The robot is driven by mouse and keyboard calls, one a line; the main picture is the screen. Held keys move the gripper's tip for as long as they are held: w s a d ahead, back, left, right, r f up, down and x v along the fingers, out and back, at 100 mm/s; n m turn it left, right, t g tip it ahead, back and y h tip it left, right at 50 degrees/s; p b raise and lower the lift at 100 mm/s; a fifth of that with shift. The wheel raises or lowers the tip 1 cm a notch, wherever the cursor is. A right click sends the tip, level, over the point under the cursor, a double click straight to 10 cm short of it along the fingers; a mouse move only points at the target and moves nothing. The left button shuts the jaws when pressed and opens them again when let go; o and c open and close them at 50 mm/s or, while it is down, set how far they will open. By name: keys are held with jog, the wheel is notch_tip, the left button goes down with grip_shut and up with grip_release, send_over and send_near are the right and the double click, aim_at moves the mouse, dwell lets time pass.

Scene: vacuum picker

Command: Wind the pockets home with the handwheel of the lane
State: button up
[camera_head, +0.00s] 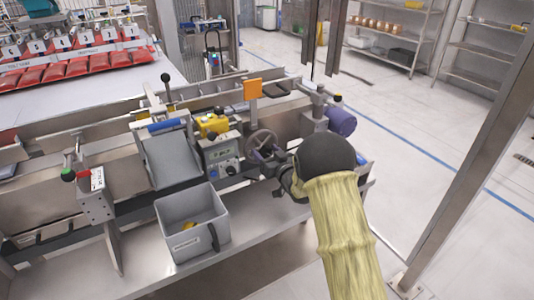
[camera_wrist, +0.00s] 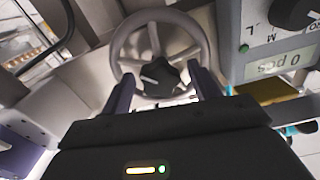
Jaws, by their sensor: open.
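The handwheel (camera_head: 262,143), a grey spoked wheel, sits on the front of the lane beside the control box. In the wrist view the handwheel (camera_wrist: 160,16) faces me, with a dark star-shaped knob (camera_wrist: 159,76) at its hub. My gripper (camera_head: 274,159) is close in front of the wheel, partly hidden by my wrist in the head view. In the wrist view my gripper (camera_wrist: 163,86) is open, its two purple fingers apart on either side of the hub knob. Whether a finger touches the wheel I cannot tell. No pockets can be made out clearly.
A control box (camera_head: 222,157) with a small display is left of the wheel; the display (camera_wrist: 282,64) appears upside down in the wrist view. A grey bin (camera_head: 192,222) stands on the lower shelf. A purple cylinder (camera_head: 342,122) and a steel post (camera_head: 470,160) are at right.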

jog(key=c, duration=1)
jog(key=shift+o, duration=0.2)
jog(key=shift+n+b, duration=0.3)
jog(key=shift+b, duration=0.05)
